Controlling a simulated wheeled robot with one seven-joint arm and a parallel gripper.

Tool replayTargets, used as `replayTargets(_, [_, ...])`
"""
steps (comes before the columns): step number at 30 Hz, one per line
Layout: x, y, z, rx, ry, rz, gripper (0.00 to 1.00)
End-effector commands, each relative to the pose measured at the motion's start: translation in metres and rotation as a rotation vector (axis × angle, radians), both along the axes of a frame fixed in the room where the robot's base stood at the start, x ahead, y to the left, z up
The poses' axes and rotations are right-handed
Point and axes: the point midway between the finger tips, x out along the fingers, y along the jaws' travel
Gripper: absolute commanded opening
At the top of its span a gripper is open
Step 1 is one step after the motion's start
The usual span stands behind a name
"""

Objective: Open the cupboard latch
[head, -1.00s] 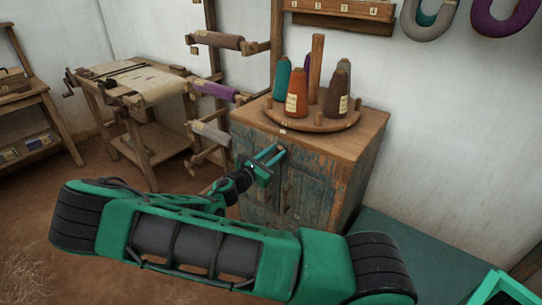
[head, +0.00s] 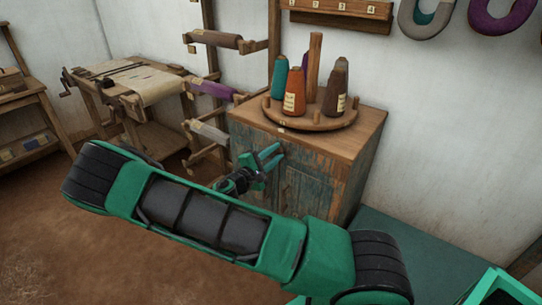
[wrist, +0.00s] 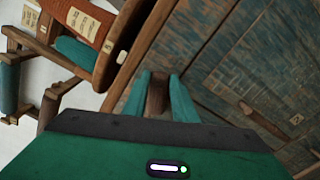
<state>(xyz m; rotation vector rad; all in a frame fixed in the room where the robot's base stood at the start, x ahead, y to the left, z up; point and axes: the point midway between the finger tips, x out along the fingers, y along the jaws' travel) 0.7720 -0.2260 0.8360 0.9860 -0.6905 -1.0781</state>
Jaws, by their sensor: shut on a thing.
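The cupboard (head: 300,195) has weathered blue-grey wooden doors and a brown top. One door also fills much of the wrist view (wrist: 235,65). My gripper (head: 273,156) is at the upper part of the cupboard front, beneath the front edge of the top. In the wrist view my gripper (wrist: 157,88) has its two green fingers on either side of a small brown wooden piece, which looks like the latch (wrist: 157,95), and is shut on it. The fingers hide the latch in the head view. The doors look closed.
A round stand (head: 312,117) with several thread cones, including an orange one (head: 294,92), is on the cupboard top, close to my gripper. A rack with yarn rolls (head: 212,88) stands left of the cupboard. A green surface (head: 400,245) lies at right.

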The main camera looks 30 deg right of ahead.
Motion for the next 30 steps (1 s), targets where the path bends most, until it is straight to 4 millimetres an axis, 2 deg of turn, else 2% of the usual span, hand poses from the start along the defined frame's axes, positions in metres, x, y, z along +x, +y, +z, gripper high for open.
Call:
replayTargets(1, [-0.0061, -0.0054, -0.0009, 0.013, -0.034, -0.018, 0.03])
replayTargets(15, [-0.0070, -0.0046, -0.0056, 0.124, -0.335, -0.016, 0.03])
replayTargets(30, [-0.0062, -0.0032, -0.0071, 0.154, -0.414, -0.014, 0.03])
